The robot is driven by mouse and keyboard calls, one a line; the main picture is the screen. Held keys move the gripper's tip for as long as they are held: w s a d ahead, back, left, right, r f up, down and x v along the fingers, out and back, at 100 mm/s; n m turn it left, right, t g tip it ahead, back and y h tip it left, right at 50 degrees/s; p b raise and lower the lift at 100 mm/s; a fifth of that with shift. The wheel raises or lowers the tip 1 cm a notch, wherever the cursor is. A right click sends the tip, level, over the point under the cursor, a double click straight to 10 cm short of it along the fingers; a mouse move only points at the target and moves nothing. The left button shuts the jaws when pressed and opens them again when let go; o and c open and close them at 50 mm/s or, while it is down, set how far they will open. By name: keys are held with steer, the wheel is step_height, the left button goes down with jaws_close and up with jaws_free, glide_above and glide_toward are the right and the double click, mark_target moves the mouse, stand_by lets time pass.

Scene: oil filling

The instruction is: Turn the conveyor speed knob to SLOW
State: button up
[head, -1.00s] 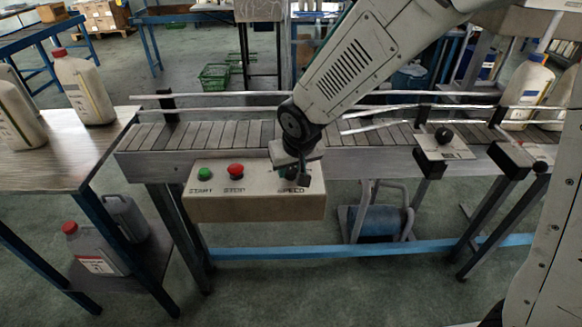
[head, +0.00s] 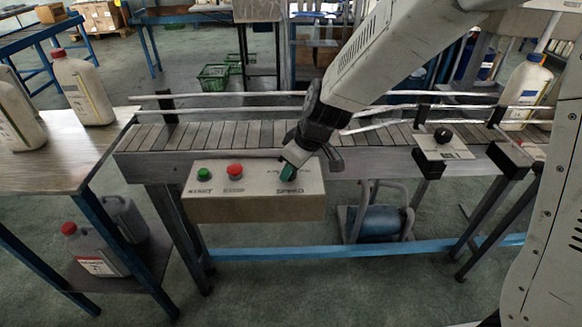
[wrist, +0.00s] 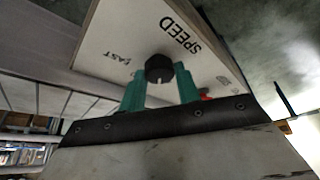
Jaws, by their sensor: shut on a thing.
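The speed knob (wrist: 159,69) is small, black and round, with a white mark on its edge. In the wrist view it sits between the two green fingers of my gripper (wrist: 161,84), which is shut on it. The panel reads SPEED beside the knob and FAST to its left; a label on the right is too small to read. In the head view my gripper (head: 289,171) leans down onto the right end of the control box (head: 255,207), hiding the knob.
A green START button (head: 204,174) and a red STOP button (head: 235,171) sit left of my gripper. The conveyor (head: 220,135) runs behind the box. A second small panel (head: 443,146) with a black knob is to the right. Jugs stand on the left table (head: 75,160).

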steer(key=shift+w+n+g+y, duration=0.1)
steer(key=shift+n+g+y, duration=0.25)
steer(key=shift+n, duration=0.85)
steer(key=o, duration=1)
steer(key=shift+c, duration=0.2)
steer(key=v, duration=0.8)
